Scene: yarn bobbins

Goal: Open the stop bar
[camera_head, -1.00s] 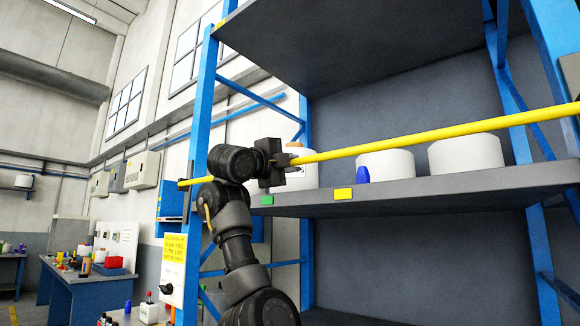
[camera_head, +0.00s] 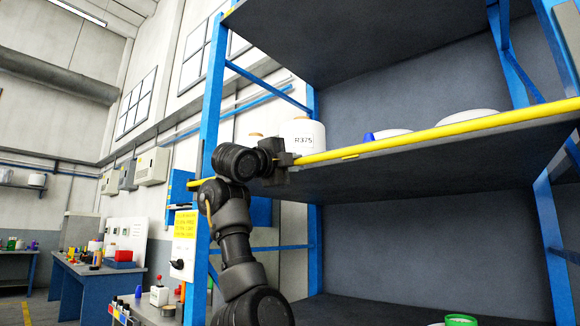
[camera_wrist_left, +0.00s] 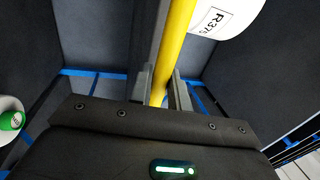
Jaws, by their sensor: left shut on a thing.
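The yellow stop bar (camera_head: 430,133) runs across the front of the rack shelf, close to the level of the shelf's front edge. My left gripper (camera_head: 288,160) is shut on the bar near its left part. In the left wrist view the bar (camera_wrist_left: 174,50) passes between the two fingers of my left gripper (camera_wrist_left: 164,90). White bobbins stand on the shelf behind the bar; one carries the label R375 (camera_head: 304,137) and sits just behind the gripper. It also shows in the left wrist view (camera_wrist_left: 228,12). My right gripper is not in view.
The blue rack post (camera_head: 211,110) stands left of my gripper, with a yellow notice (camera_head: 185,224) beside it. A shelf (camera_head: 400,170) lies behind the bar. A blue workbench (camera_head: 90,285) stands far left. A green-topped bobbin (camera_head: 461,320) is low on the right.

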